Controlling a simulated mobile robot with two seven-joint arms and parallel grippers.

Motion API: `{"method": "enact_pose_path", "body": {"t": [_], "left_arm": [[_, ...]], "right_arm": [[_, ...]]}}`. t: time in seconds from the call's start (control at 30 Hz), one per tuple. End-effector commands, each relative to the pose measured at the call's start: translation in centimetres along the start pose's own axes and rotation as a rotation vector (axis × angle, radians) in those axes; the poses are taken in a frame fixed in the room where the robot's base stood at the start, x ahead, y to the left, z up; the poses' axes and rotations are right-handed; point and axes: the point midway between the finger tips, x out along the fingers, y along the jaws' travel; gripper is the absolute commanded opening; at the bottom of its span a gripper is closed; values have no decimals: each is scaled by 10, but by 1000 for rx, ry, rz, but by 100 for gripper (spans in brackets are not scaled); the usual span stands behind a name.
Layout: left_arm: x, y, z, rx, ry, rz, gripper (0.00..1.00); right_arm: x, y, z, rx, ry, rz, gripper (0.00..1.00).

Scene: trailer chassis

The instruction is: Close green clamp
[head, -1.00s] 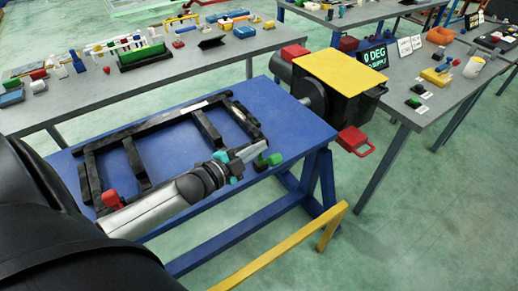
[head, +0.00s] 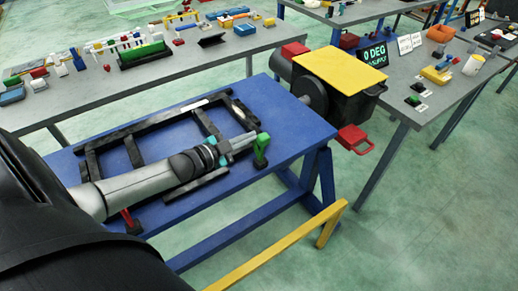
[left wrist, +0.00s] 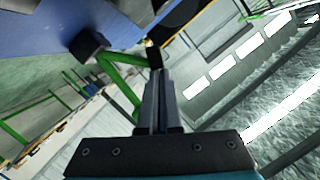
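The green clamp (head: 261,148) is on the blue table at the right end of the black chassis frame (head: 133,150). Its green handle stands steeply upright in the head view. In the left wrist view, the clamp's green bars (left wrist: 122,58) run from a black block to beside my fingertips. My left gripper (head: 243,141) reaches in from the left, its tips at or very near the handle; contact is unclear. Its fingers (left wrist: 157,85) are together with nothing clearly between them. My right gripper is not in view.
The blue table (head: 262,97) is bare behind the frame. A red clamp (head: 127,217) is partly hidden by my left arm. A black box with a yellow top (head: 340,70) stands beyond the table's right end. Side tables hold many small parts.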

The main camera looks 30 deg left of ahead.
Motion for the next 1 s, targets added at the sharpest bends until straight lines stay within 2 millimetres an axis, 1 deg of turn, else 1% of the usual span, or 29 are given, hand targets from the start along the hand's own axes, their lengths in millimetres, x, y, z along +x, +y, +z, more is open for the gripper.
{"method": "enact_pose_path", "body": {"t": [0.03,0.4,0.63,1.0], "left_arm": [[1,-2,6,3,-2,-1,0],[6,-9,26,3,-1,-1,0],[8,-10,32,3,0,-1,0],[9,-10,33,2,1,-1,0]], "right_arm": [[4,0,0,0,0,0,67],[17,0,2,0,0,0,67],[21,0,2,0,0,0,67],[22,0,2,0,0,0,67]]}}
